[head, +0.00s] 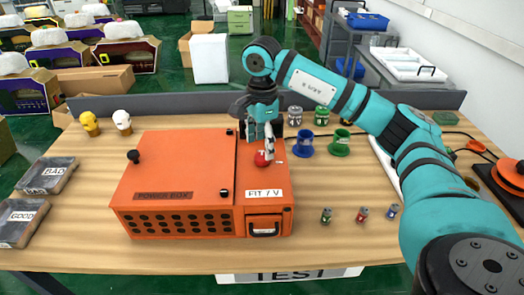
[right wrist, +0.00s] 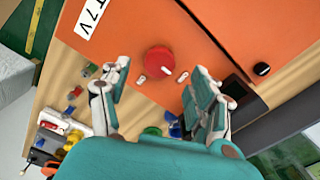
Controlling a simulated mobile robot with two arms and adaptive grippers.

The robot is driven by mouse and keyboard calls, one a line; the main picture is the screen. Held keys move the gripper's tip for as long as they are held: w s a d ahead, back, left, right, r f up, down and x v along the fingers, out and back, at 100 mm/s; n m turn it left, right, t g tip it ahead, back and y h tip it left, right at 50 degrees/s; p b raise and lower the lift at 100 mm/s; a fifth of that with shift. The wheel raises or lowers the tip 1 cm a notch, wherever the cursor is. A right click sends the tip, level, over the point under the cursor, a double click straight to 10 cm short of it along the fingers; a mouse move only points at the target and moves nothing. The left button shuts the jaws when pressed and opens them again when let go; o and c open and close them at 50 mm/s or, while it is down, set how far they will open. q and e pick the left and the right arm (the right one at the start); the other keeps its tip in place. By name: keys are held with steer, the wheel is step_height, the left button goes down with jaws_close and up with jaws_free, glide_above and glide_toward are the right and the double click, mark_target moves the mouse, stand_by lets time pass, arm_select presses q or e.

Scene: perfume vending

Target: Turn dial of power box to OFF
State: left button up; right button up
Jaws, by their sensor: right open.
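The orange power box (head: 180,165) stands on the wooden table, with a front label reading POWER BOX. Its red round dial (head: 262,158) sits on the top right part, behind the FIT / V label. In the right wrist view the red dial (right wrist: 158,60) lies between and beyond the fingertips, with two small pale labels beside it; their text is unreadable. My right gripper (head: 267,143) points down over the dial, its fingers apart and holding nothing. In the right wrist view, the open right gripper (right wrist: 158,72) has a finger on either side of the dial. My left gripper is not visible.
Blue (head: 306,143) and green (head: 340,143) spools stand right of the box. Several small cans stand at the front right. GOOD (head: 22,222) and BAD (head: 48,175) trays lie at left. Two small heads (head: 122,121) stand behind.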

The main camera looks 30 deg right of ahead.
mark_target(262, 156)
step_height(262, 156, up, 8)
steer(key=shift+r, duration=0.25)
stand_by(0.5)
